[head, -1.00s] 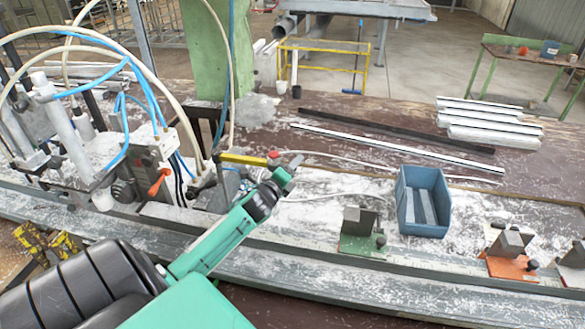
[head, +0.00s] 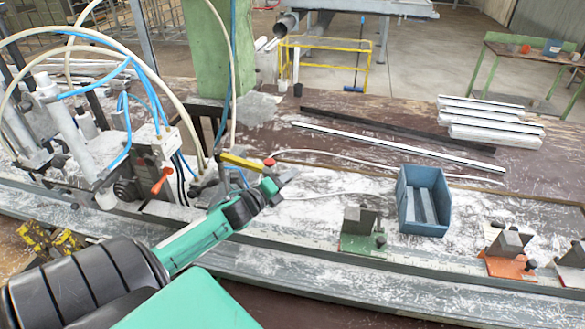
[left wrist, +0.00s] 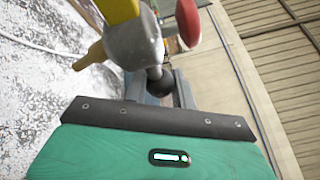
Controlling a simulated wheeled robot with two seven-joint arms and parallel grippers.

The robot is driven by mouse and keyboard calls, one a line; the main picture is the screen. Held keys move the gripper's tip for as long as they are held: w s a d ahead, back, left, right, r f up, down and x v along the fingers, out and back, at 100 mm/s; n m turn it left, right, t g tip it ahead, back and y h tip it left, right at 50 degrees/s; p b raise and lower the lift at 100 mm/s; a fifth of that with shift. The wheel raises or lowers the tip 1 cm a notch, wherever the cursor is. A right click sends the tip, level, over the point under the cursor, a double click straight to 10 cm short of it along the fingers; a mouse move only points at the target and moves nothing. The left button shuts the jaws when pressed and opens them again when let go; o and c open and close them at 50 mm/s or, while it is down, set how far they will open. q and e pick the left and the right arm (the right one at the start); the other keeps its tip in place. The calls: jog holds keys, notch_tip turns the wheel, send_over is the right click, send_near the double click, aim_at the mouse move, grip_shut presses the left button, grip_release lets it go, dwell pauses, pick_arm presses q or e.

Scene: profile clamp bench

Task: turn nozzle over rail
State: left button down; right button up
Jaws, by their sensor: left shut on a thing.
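The nozzle shows in the head view as a yellow bar (head: 240,162) with a red end (head: 269,161), beside the clamp machine at the left of the bench. In the left wrist view I see its yellow part (left wrist: 118,10), a grey body (left wrist: 133,43), a brass-coloured tip (left wrist: 90,57) and a red knob (left wrist: 188,22). My right gripper is not in view.
The long metal rail (head: 330,262) runs along the bench front. On it stand a green clamp block (head: 363,232) and an orange one (head: 508,262). A blue bin (head: 423,220) stands behind. White profiles (head: 490,122) lie at the back right. Hoses arch over the machine at left.

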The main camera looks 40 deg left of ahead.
pick_arm(q)
jog(key=s+a+m+g+h, duration=0.2)
jog(key=s+m+g+h, duration=0.4)
jog(key=s, duration=1.3)
jog(key=shift+s+a+m+h, duration=0.35)
jog(key=shift+m+h, duration=1.35)
jog(key=shift+h, duration=1.8)
jog(key=c, duration=1.2)
grip_release()
jog(key=shift+o, duration=0.2)
jog(key=b+v, duration=0.4)
jog(key=v, duration=0.9)
jog(key=shift+s+a, duration=0.2)
jog(key=shift+a, duration=0.2)
